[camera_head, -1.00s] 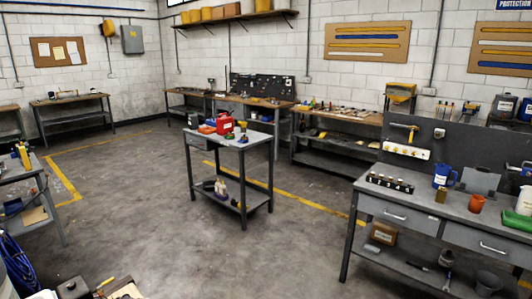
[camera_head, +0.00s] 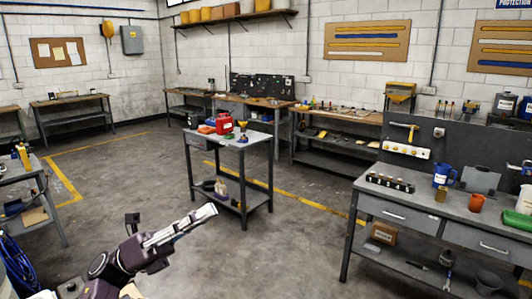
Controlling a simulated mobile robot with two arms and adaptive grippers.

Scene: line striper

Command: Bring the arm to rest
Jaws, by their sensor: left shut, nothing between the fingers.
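My left gripper (camera_head: 207,212) shows in the head view at the lower left. Its arm comes in from the bottom left edge, and the gripper points up and to the right. The fingers are shut together with nothing between them. It is in front of the small grey work table (camera_head: 262,138), over bare floor in the picture, and appears apart from everything. My right gripper is not in the picture.
The small table bears a red can (camera_head: 225,123) and other items. A grey workbench with drawers (camera_head: 415,207) stands at the right. A table edge and blue hose (camera_head: 15,260) are at the left. The middle floor (camera_head: 285,255) is clear.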

